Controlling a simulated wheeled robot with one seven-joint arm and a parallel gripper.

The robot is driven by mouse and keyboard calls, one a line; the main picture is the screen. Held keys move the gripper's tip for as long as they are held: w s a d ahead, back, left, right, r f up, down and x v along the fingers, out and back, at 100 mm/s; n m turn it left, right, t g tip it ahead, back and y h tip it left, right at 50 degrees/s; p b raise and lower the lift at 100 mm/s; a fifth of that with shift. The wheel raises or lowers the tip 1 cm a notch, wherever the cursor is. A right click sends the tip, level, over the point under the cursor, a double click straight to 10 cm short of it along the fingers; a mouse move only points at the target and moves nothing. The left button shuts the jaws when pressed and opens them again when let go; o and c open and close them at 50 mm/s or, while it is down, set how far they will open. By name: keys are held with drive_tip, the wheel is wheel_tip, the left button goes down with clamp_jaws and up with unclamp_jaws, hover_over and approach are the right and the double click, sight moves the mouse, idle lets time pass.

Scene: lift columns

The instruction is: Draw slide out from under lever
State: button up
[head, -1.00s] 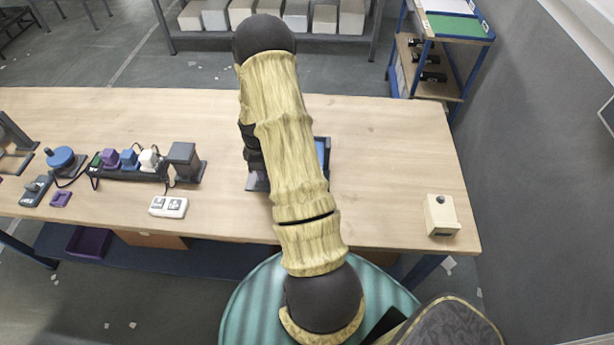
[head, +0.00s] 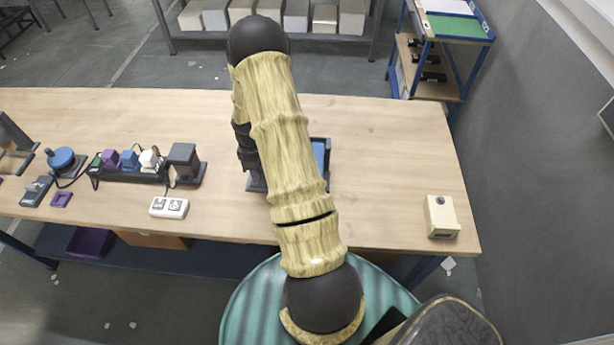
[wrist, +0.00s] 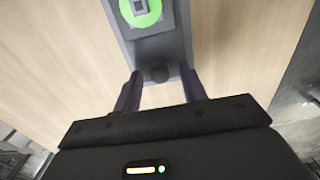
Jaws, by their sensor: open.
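A dark grey fixture (head: 326,183) with a blue part (head: 319,155) stands on the table, largely hidden behind my arm in the head view. In the wrist view a grey plate (wrist: 180,45) carries a bright green disc (wrist: 140,10) with a grey square on it. A dark round knob (wrist: 160,72) sits at the plate's near end. My gripper (wrist: 160,76) is open, with one finger on each side of the knob and gaps visible. I cannot tell which part is the slide and which the lever.
To the left are a power strip (head: 130,172) with several plugs, a white switch box (head: 169,207) and a blue round knob (head: 61,158). A cream button box (head: 441,216) stands at the right.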

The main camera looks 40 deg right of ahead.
drive_tip(key=shift+s+d+r+p, duration=0.15)
drive_tip(key=shift+r+p, duration=1.05)
drive_tip(key=shift+r, duration=0.7)
drive_tip(key=shift+r+p, duration=0.55)
drive_tip(key=shift+r, duration=0.3)
drive_tip(key=shift+a+r, duration=0.15)
drive_tip(key=shift+a, duration=0.05)
drive_tip(key=s+a+r+m+t, duration=0.1)
drive_tip(key=s+a+r+m, duration=0.35)
drive_tip(key=a+r, duration=0.8)
drive_tip(key=s+a+r+m+t+b, duration=0.1)
drive_tip(key=s+a+r+m, duration=0.2)
drive_tip(key=s+a+r, duration=0.3)
drive_tip(key=s+r, duration=0.1)
drive_tip(key=s, duration=0.3)
drive_tip(key=shift+s+r+m+t, duration=0.15)
drive_tip(key=shift+r+m+t, duration=0.15)
drive_tip(key=shift+r+m, duration=0.05)
